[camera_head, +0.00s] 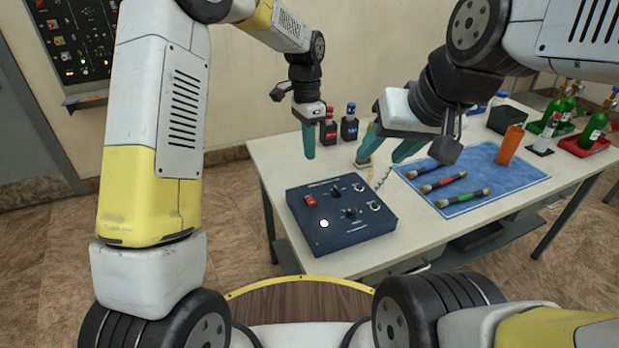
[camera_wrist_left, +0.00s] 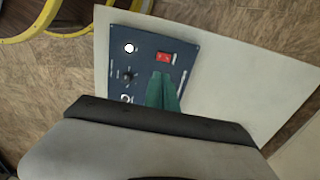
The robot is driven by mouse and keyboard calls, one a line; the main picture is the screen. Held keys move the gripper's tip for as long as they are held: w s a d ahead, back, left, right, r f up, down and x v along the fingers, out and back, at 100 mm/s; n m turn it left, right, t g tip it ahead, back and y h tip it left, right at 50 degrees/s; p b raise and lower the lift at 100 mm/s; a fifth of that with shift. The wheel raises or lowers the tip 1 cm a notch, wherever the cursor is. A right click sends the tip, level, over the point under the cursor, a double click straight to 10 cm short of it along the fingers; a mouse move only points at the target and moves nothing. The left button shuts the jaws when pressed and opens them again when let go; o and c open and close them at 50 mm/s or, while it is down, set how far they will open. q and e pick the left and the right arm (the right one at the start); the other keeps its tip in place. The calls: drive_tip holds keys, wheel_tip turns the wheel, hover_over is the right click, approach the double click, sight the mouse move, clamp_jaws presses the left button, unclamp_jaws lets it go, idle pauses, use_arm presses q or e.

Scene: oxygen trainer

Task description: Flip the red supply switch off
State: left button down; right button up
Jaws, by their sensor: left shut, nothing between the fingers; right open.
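The dark blue control box (camera_head: 350,232) sits on the near left part of the table. Its red supply switch (camera_head: 310,201) is on the upper left of the panel, and it also shows in the left wrist view (camera_wrist_left: 163,57). A white round lamp (camera_head: 324,223) is below the switch, with black knobs and sockets to its right. My left gripper (camera_head: 309,155) is shut and empty, above and behind the box. In the left wrist view its green fingertips (camera_wrist_left: 161,75) appear just below the switch. My right gripper (camera_head: 385,160) is open over the table, behind the box and right of it.
A blue mat (camera_head: 525,181) with several banded cylinders lies right of the box. An orange bottle (camera_head: 510,145) stands on it. Small dark bottles (camera_head: 349,127) stand at the back, and green gas bottles (camera_head: 594,127) at the far right.

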sight(312, 202)
use_arm(q)
drive_tip(key=f, duration=0.4)
drive_tip(key=s+f, duration=0.1)
drive_tip(key=f, duration=0.9)
drive_tip(key=shift+s+d, duration=0.3)
